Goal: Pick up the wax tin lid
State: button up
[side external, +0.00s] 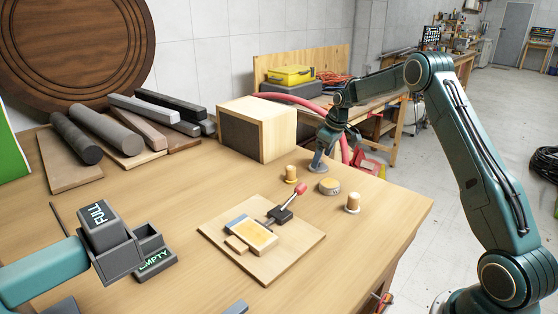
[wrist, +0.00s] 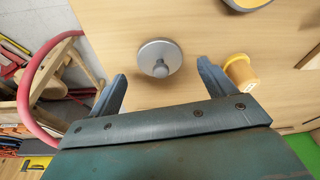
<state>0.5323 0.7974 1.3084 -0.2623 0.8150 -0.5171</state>
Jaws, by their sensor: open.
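The wax tin lid appears to be the grey round disc with a central knob (wrist: 159,59) in the wrist view, lying on the wooden table. In the wrist view my gripper (wrist: 162,71) is open, with one finger left of the lid and one right. Neither finger visibly touches it.
A yellow spool-like piece (wrist: 240,72) stands close to my right finger in the wrist view. A wooden box (side external: 257,128) is left of my gripper. A clamp board (side external: 262,238) lies in front. A pink hose (wrist: 48,80) hangs beyond the table.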

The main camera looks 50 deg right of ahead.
jog(key=shift+x, duration=1.3)
jog(key=c, duration=1.1)
